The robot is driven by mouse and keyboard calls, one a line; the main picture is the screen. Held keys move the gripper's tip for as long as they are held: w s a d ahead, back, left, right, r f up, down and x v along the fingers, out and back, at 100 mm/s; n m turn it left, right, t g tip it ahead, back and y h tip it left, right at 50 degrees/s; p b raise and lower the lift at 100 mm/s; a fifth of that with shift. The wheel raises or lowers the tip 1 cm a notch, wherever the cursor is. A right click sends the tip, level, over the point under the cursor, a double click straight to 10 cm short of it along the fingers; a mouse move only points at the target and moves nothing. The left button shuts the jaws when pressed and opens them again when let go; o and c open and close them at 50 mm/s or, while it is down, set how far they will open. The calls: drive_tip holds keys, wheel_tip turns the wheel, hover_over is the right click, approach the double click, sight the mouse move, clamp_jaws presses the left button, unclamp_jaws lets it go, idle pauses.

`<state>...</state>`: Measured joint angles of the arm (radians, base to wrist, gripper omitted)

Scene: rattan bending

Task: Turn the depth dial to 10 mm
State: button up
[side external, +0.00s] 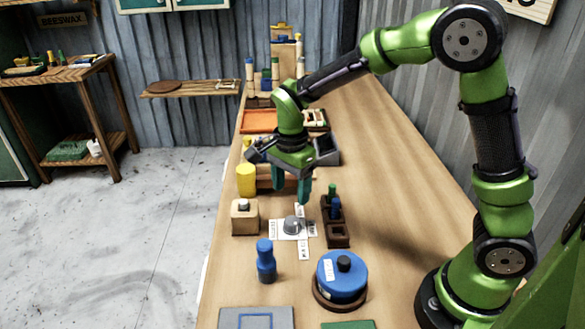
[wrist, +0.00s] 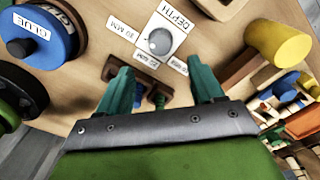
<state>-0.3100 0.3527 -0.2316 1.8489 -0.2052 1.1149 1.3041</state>
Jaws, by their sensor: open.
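The depth dial (side external: 292,224) is a round grey knob on a white plate on the bench. In the wrist view the dial (wrist: 160,41) lies ahead of the fingertips, beside a label reading DEPTH (wrist: 179,14). Small white mm labels surround it, one reading 10 MM or similar (wrist: 122,29); the others are hard to read. My gripper (side external: 291,190) hangs above and behind the dial, fingers down, apart from it. In the wrist view my gripper (wrist: 162,82) is open, with nothing between its two teal fingers. The knob's pointer is too small to read.
A blue glue pot (side external: 342,277) and a blue bottle (side external: 266,262) stand in front of the dial. A wooden block (side external: 245,217) stands left, and a dark rack (side external: 337,234) with small bottles right. A yellow cylinder (side external: 246,181) stands behind. The bench's right side is clear.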

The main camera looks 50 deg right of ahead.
sight(291, 221)
wheel_tip(291, 221, down, 10)
drive_tip(key=shift+r, duration=0.2)
drive_tip(key=shift+c, duration=0.3)
drive_tip(key=c, duration=1)
